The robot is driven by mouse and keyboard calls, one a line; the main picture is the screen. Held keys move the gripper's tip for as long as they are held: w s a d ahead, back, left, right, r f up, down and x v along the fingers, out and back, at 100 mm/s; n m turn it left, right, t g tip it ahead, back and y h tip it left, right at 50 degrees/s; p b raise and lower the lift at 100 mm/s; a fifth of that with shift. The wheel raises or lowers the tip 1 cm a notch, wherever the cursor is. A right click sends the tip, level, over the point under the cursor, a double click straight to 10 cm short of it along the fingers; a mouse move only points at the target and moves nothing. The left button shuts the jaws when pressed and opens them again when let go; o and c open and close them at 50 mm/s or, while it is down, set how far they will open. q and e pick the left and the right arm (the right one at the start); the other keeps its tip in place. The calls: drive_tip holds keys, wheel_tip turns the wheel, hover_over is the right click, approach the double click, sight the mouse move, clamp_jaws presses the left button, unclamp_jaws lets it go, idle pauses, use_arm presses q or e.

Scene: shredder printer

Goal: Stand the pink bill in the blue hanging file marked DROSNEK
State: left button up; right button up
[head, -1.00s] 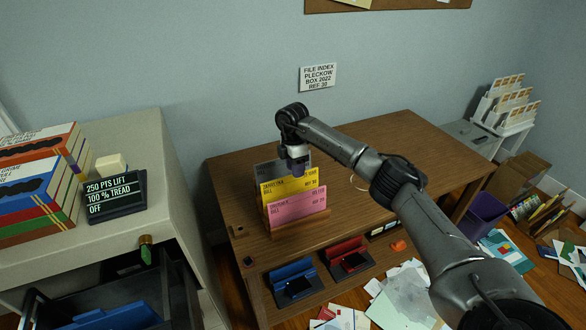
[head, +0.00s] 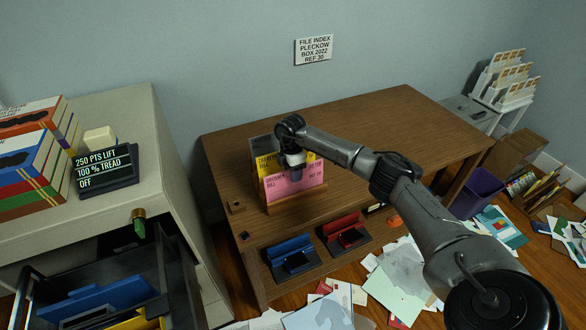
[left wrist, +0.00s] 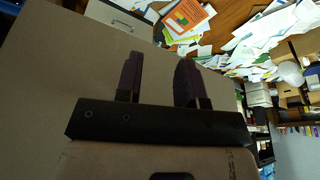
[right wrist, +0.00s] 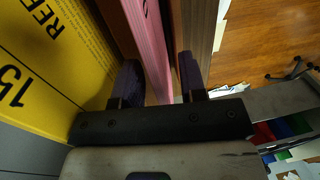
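The pink bill (head: 292,183) stands upright at the front of a wooden rack (head: 298,202) on the brown desk, before a yellow bill (head: 266,164). My right gripper (head: 296,170) is over the bill's top edge. In the right wrist view its open fingers (right wrist: 160,85) are on either side of the pink bill (right wrist: 150,40), with gaps showing. A blue hanging file (head: 105,297) is in the open drawer at lower left; no DROSNEK mark is readable. My left gripper (left wrist: 160,80) is open and empty in the left wrist view; it is outside the head view.
The open dark drawer (head: 160,270) juts from the grey cabinet, with a yellow file (head: 138,320) by the blue one. Papers litter the floor. The desk's right part is clear.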

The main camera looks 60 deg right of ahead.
drive_tip(key=shift+c, duration=0.4)
clamp_jaws()
drive_tip(key=shift+r, duration=0.15)
drive_tip(key=shift+r+p, duration=0.7)
drive_tip(key=shift+p, duration=0.35)
drive_tip(key=shift+r, duration=0.15)
